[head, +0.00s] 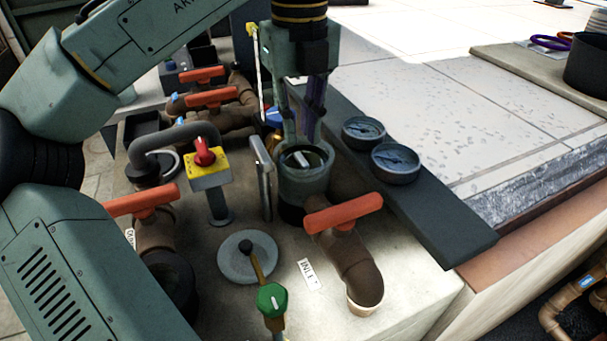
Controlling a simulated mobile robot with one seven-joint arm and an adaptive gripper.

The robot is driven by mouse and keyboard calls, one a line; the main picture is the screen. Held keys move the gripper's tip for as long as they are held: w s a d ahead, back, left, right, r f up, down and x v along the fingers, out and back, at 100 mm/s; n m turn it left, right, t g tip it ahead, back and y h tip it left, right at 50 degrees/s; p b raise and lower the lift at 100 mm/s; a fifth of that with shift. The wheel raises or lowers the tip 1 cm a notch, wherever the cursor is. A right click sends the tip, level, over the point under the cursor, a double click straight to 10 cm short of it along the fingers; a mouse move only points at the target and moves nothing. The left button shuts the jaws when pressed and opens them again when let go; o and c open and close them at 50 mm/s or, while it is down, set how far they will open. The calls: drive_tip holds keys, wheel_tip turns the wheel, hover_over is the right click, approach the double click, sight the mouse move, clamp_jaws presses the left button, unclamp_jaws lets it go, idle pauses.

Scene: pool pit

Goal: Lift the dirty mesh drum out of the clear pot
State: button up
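The clear pot (304,186) stands upright on the pale slab near the middle of the head view. It looks grey-green and see-through, with a round open top. Inside its mouth is a dark shape with a small pale bar (301,158), possibly the top of the mesh drum; the drum's mesh and dirt cannot be made out. My gripper (300,143) points down directly over the pot. Its two fingers are apart, with a visible gap between them, and their tips are at about the pot's mouth. I see nothing held between them. Whether the tips touch the rim is unclear.
A red-handled pipe valve (344,214) stands close in front. A yellow switch box (207,168) and an upright grey plate (262,170) stand left.

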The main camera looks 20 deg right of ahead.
sight(301, 158)
drive_tip(key=shift+d+f, duration=0.1)
drive_tip(key=shift+f, duration=2.55)
drive_tip(key=shift+w, duration=0.1)
drive_tip(key=shift+c, duration=0.5)
clamp_jaws()
